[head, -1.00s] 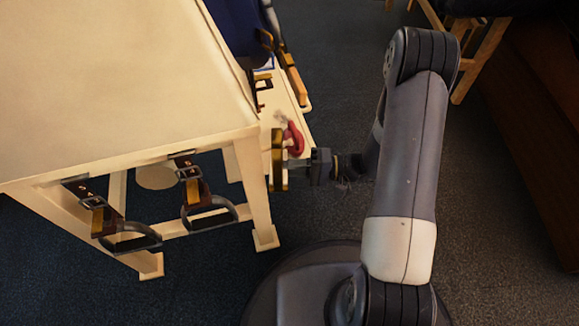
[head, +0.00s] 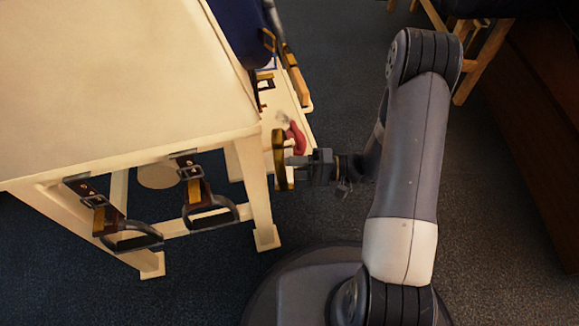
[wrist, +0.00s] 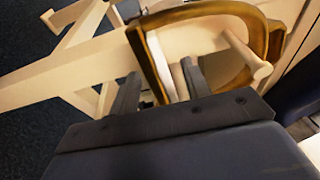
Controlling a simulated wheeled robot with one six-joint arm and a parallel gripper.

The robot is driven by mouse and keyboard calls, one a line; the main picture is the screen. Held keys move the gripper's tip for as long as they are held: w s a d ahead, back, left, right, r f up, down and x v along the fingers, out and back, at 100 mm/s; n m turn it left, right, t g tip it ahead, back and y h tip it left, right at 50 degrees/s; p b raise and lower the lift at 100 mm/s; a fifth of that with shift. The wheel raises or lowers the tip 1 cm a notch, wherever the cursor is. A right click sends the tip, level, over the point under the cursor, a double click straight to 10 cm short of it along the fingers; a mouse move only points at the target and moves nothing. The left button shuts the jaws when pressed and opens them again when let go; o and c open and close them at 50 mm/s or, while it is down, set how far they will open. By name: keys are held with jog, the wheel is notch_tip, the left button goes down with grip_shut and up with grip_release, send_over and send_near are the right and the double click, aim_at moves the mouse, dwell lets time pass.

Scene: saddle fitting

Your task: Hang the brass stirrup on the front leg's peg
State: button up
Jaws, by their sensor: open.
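The brass stirrup (head: 279,160) stands upright beside the pale wooden front leg (head: 256,195) in the head view. In the wrist view the brass stirrup (wrist: 150,62) is a large loop across the upper middle. A pale wooden peg (wrist: 245,55) shows inside the loop's opening, its end toward the camera. Whether the stirrup's weight rests on the peg, I cannot tell. My gripper (head: 296,160) is at the stirrup's right side in the head view. In the wrist view my gripper (wrist: 160,85) has its two fingers apart, close to the lower part of the loop.
Two dark stirrups (head: 133,238) (head: 210,214) hang on straps from the pale bench (head: 110,75). A red thing (head: 297,138) lies on a low pale shelf behind my gripper.

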jog(key=shift+d, duration=0.1)
jog(key=d+p, duration=0.2)
jog(key=d, duration=0.8)
jog(key=shift+d, duration=0.3)
jog(key=shift+s, duration=0.1)
jog(key=a+b, duration=0.2)
jog(key=a, duration=0.9)
jog(key=shift+f, duration=0.1)
jog(key=shift+d+r+p, duration=0.15)
jog(key=shift+r+p, duration=0.35)
jog(key=shift+w+d+r+p, duration=0.2)
jog(key=shift+d+p, duration=0.15)
jog(key=shift+p, duration=0.05)
jog(key=shift+f, duration=0.1)
